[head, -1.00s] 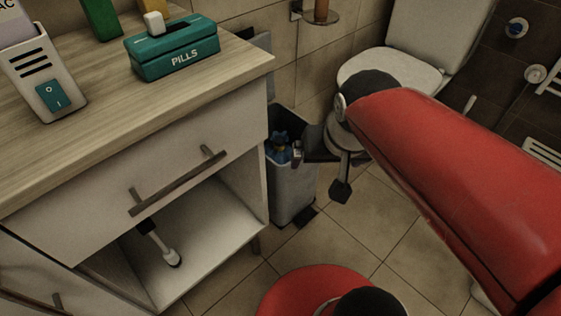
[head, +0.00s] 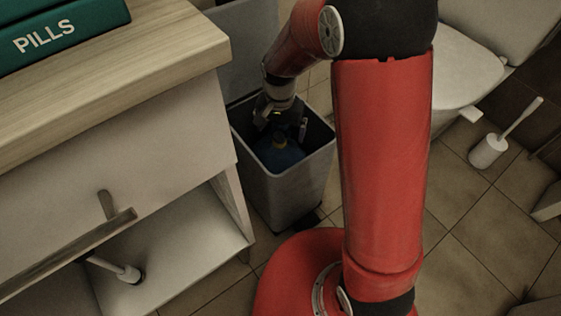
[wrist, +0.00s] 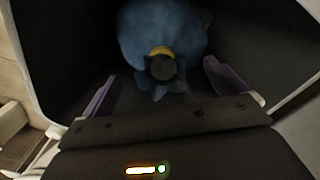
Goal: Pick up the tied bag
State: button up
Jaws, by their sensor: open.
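The tied bag (head: 279,152) is blue with a yellow tie at its neck, and sits down inside the grey bin (head: 288,196). In the wrist view the bag (wrist: 160,30) is near the top middle, its tie and gathered top facing me. My gripper (head: 281,112) points down into the bin mouth above the bag. In the wrist view its two purple-lined fingers (wrist: 158,88) are spread apart, with the gathered top of the bag between or just beyond them. I cannot tell whether they touch it. The bag's lower part is hidden.
The bin's raised lid (head: 242,45) stands behind it. A wooden-topped cabinet (head: 170,45) with an open lower shelf is close on the left. The toilet (head: 470,75) and a toilet brush (head: 490,150) are on the right. Bin walls surround my gripper closely.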

aim_at(278, 143)
jog(key=f, duration=0.4)
jog(key=f+b, duration=0.1)
jog(key=f, duration=0.1)
jog(key=shift+a, duration=0.3)
jog(key=shift+s+f, duration=0.1)
jog(key=shift+s, duration=0.05)
jog(key=c, duration=1.9)
